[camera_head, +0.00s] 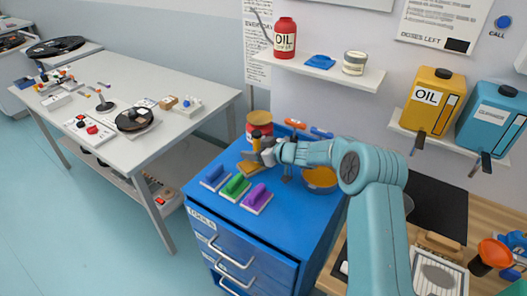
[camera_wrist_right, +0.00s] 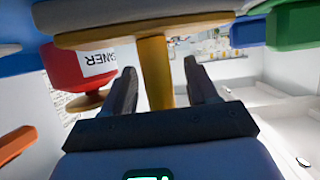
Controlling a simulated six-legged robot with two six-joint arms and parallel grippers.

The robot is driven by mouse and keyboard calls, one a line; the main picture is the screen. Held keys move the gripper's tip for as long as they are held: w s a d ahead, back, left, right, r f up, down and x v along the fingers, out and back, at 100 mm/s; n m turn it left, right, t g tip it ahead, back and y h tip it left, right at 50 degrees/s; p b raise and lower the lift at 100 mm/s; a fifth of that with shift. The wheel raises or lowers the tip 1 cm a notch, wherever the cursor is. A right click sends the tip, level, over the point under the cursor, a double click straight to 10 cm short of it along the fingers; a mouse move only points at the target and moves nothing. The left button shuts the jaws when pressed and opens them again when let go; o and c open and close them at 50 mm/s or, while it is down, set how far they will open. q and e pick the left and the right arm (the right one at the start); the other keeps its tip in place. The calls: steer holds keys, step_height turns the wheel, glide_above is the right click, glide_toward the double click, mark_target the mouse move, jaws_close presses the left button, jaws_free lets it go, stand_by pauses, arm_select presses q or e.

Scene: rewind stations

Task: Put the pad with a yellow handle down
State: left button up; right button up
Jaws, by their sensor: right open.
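The pad with the yellow handle (camera_head: 248,167) is at the back left of the blue cabinet top (camera_head: 290,215), partly hidden by my right gripper. In the wrist view, which is upside down, its yellow handle (camera_wrist_right: 156,75) stands between the two dark fingers and its pale base (camera_wrist_right: 150,28) spans the top. My right gripper (camera_head: 262,150) is open around the handle, with a gap on both sides (camera_wrist_right: 159,68). The pad appears to rest on the cabinet top. My left gripper is not in view.
A blue pad (camera_head: 215,177), a green pad (camera_head: 235,187) and a purple pad (camera_head: 258,199) lie in a row in front. A red tin (camera_head: 259,122) stands behind, and a yellow-orange round container (camera_head: 320,182) is to the right.

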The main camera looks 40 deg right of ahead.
steer(key=v, duration=1.1)
steer(key=shift+s+r+b, duration=0.2)
steer(key=shift+s+b, duration=0.1)
steer(key=shift+b, duration=0.15)
steer(key=shift+d, duration=0.15)
